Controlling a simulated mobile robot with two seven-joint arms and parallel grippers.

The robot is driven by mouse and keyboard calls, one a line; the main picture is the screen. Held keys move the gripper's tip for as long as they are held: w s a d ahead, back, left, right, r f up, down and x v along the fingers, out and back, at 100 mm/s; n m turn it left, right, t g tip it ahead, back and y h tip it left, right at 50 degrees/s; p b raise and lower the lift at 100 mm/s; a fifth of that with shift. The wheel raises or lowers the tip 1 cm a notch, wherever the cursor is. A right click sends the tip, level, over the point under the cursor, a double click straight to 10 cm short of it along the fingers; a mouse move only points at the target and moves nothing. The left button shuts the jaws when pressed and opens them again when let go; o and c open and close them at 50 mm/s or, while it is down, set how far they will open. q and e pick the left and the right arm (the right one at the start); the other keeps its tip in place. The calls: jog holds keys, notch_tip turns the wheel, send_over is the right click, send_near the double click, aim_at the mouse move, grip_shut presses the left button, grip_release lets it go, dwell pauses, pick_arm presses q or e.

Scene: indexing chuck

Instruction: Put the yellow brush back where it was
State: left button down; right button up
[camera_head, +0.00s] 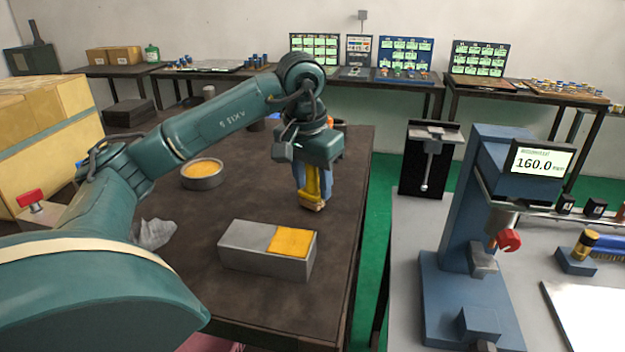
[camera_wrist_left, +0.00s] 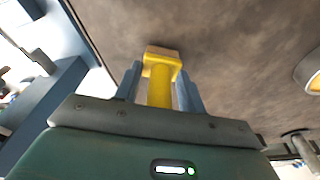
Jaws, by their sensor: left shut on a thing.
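My left gripper (camera_head: 313,186) is shut on the yellow brush (camera_head: 313,200), with its blue fingers on either side of it. The brush points down over the dark table (camera_head: 345,245); I cannot tell whether its tip touches the top. In the left wrist view the brush (camera_wrist_left: 160,88) stands between the fingers of my left gripper (camera_wrist_left: 159,92), with a tan end furthest out. A grey block (camera_head: 250,248) with a yellow patch (camera_head: 292,241) on its right half lies nearer to me. My right gripper is not in view.
A round grey tin (camera_head: 202,182) with orange-yellow contents stands left of the brush. A crumpled grey cloth (camera_head: 153,233) lies near the arm. A blue machine (camera_head: 460,290) with a 160.0 display (camera_head: 541,161) stands on the right bench. The table between tin and block is clear.

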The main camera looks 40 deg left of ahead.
pick_arm(q)
jog(key=shift+f, duration=0.2)
jog(key=c, duration=1.2)
grip_release()
jog(key=o, duration=0.4)
jog(key=shift+r, duration=0.1)
jog(key=shift+c, duration=0.2)
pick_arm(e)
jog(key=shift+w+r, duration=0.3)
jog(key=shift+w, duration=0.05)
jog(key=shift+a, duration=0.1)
pick_arm(q)
jog(key=shift+r, duration=0.6)
notch_tip(320, 180, up, 11)
jog(key=s+p, duration=0.1)
jog(key=p, duration=0.2)
jog(key=shift+s+d, duration=0.15)
jog(key=shift+s, duration=0.25)
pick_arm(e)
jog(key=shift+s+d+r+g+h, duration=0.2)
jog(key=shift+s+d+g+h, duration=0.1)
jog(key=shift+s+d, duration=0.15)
